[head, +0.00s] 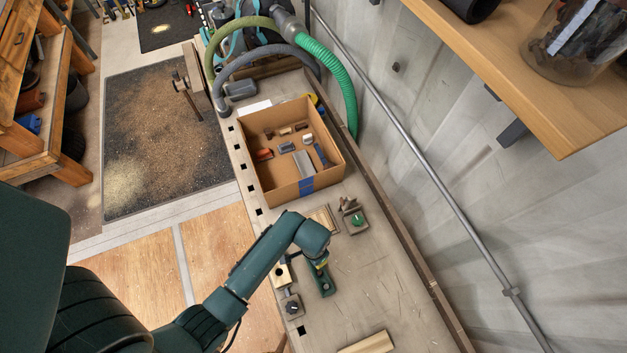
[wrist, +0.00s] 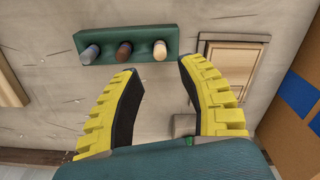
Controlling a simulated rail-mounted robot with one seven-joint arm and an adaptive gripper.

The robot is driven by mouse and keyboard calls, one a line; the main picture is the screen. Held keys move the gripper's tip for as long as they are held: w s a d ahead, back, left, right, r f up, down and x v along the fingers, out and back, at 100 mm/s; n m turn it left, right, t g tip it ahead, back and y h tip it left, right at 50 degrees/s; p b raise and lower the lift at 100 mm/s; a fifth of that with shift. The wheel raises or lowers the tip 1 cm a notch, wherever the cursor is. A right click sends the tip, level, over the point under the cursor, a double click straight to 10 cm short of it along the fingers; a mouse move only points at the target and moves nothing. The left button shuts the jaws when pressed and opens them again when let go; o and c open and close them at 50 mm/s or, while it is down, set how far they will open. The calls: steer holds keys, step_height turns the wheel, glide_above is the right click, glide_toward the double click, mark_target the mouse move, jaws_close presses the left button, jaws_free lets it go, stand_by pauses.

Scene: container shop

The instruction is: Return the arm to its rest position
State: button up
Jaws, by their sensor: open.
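My arm (head: 245,270) reaches out over the workbench, bent at an elbow, with its end pointing down. My gripper (head: 320,266) is above the bench beside a dark green rack (head: 324,284). In the wrist view the two yellow, black-padded fingers of my gripper (wrist: 157,69) are spread wide with nothing between them. The green rack (wrist: 175,42) lies just past the fingertips. It carries a blue-grey peg (wrist: 90,54), a brown peg (wrist: 124,51) and a cream peg (wrist: 160,50). Whether a fingertip touches the rack cannot be told.
A cardboard box (head: 272,189) with several small items stands behind my gripper. A wooden panel (head: 322,219), a device with a green button (head: 355,219) and a black-knobbed device (head: 292,307) are nearby. A wall shelf (head: 520,85) juts out at upper right. Bench (head: 385,285) right of the rack is mostly clear.

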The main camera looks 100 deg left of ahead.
stand_by(0.5)
steer(key=w+d+r+m+t+y+p, duration=0.2)
steer(key=w+r+m+t+p, duration=0.3)
steer(key=w+r, duration=1.3)
steer(key=w+d+r+m+t+p, duration=0.1)
steer(key=w+d+r+t, duration=0.1)
steer(key=w+d+r, duration=0.4)
steer(key=w+d+r+m+t, duration=0.1)
steer(key=w+r+m, duration=0.1)
steer(key=w+r, duration=0.45)
steer(key=w+d+r+m+t+p, duration=0.1)
steer(key=w+d+r+t, duration=0.2)
steer(key=r, duration=0.5)
steer(key=d+r+t+h+p, duration=0.15)
steer(key=d+r, duration=0.25)
steer(key=r, duration=0.4)
steer(key=d+r+m+t, duration=0.1)
steer(key=d+r+t, duration=0.2)
steer(key=d+r, duration=0.35)
steer(key=d+r+t, duration=0.2)
steer(key=d+r, duration=0.1)
steer(key=r, duration=0.7)
steer(key=s+d+r+t, duration=0.1)
steer(key=s+r+t, duration=0.3)
steer(key=s+r, duration=0.4)
step_height(320, 180, up, 6)
steer(key=shift+d+f+n+t+h, duration=0.1)
steer(key=shift+d+n+t+h, duration=0.25)
steer(key=shift+n+h, duration=0.1)
